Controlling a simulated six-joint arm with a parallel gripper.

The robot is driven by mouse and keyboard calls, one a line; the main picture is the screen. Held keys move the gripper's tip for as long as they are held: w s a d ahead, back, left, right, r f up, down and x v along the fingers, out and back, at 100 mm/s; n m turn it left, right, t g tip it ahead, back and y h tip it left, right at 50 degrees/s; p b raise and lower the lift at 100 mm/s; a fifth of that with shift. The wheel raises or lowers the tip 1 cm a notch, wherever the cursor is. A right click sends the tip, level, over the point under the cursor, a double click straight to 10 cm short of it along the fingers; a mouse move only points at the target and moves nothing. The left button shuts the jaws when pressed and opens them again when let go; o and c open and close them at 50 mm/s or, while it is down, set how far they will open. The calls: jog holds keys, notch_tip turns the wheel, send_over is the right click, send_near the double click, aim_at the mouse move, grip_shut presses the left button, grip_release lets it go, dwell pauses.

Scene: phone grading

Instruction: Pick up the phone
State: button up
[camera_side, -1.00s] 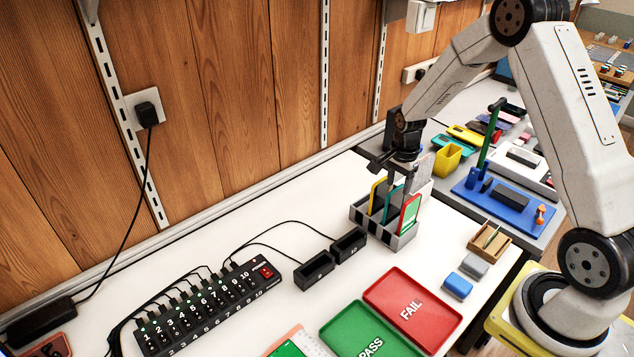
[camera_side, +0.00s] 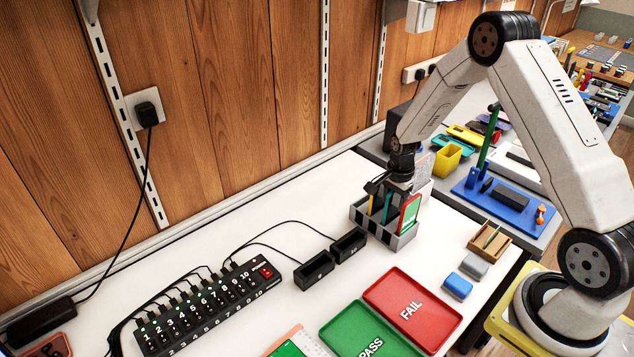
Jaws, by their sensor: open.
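Several phones stand upright in a grey slotted rack on the white table. A phone with a red case and green screen (camera_side: 410,212) is at the rack's right end. A teal phone (camera_side: 388,207) and a yellow one (camera_side: 372,204) stand to its left. The rack (camera_side: 404,240) shows its grey and dark front wall. My gripper (camera_side: 385,200) is open and points down into the rack, among the teal and yellow phones. Its fingertips are partly hidden, and I cannot tell whether they touch a phone.
A red FAIL tray (camera_side: 437,320) and a green PASS tray (camera_side: 345,335) lie in front. Two black docks (camera_side: 314,271) with cables and a numbered hub (camera_side: 205,312) are to the left. A blue block (camera_side: 458,286) and a wooden box (camera_side: 490,240) are at right.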

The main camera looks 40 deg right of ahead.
dwell(0.5)
grip_shut()
jog(key=shift+r, duration=0.1)
jog(key=shift+r, duration=4.85)
jog(key=w+a+f, duration=0.1)
jog(key=w+a, duration=0.2)
jog(key=a, duration=1)
jog(key=shift+a, duration=0.25)
